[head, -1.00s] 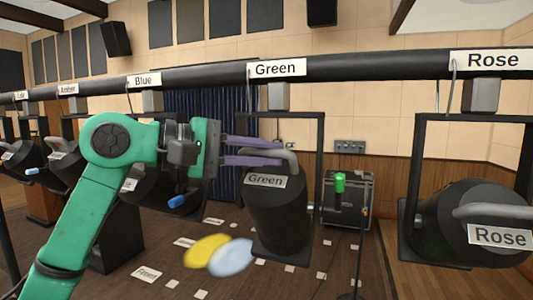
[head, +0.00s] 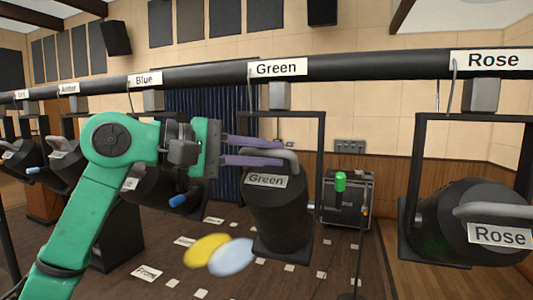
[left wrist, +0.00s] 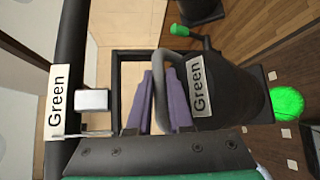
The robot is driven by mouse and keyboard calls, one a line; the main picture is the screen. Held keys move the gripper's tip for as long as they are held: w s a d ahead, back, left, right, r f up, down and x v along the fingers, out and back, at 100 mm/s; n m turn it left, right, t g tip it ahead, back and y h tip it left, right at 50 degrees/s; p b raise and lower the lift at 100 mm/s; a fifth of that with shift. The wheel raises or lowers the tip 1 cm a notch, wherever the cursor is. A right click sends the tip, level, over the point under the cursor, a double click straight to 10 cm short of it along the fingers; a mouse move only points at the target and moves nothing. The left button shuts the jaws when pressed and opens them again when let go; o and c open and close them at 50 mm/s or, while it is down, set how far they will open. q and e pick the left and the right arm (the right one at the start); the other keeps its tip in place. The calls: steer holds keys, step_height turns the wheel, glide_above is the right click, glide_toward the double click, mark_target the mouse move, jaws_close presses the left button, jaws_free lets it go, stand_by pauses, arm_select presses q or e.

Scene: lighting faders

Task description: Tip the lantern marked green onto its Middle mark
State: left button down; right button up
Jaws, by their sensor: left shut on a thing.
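The lantern marked green (head: 278,217) hangs in its yoke from the black bar, tilted steeply downward, with its label "Green" on its body. It also shows in the left wrist view (left wrist: 230,88). My left gripper (head: 281,152) has its purple fingers at the grey handle (head: 290,160) on the lantern's top. In the left wrist view the fingers (left wrist: 163,100) lie at the handle and are shut on it. On the floor, a yellow light pool (head: 205,250) and a pale blue pool (head: 232,257) lie among several white marks; one reads "Front" (head: 147,272). I cannot make out the Middle mark.
The rose lantern (head: 470,225) hangs to the right, and the blue lantern (head: 160,190) and others hang to the left. The black bar (head: 370,66) runs above them all. A dark case with a green-topped item (head: 340,182) stands behind.

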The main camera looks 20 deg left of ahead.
mark_target(262, 199)
arm_select(q)
steer(key=shift+f, duration=0.2)
steer(key=s+f+b, duration=0.1)
steer(key=b, duration=0.2)
steer(key=s+f+m+t+h+b, duration=0.1)
steer(key=b, duration=0.2)
steer(key=shift+f+m+b, duration=0.3)
steer(key=shift+f, duration=0.1)
steer(key=shift+s+b, duration=0.2)
steer(key=shift+b, duration=0.1)
steer(key=shift+s+r+h, duration=0.1)
steer(key=shift+r+h, duration=0.05)
steer(key=shift+h, duration=0.15)
steer(key=shift+r, duration=0.2)
steer(key=c, duration=0.9)
jaws_free()
steer(key=shift+o, duration=0.3)
steer(key=shift+w, duration=0.2)
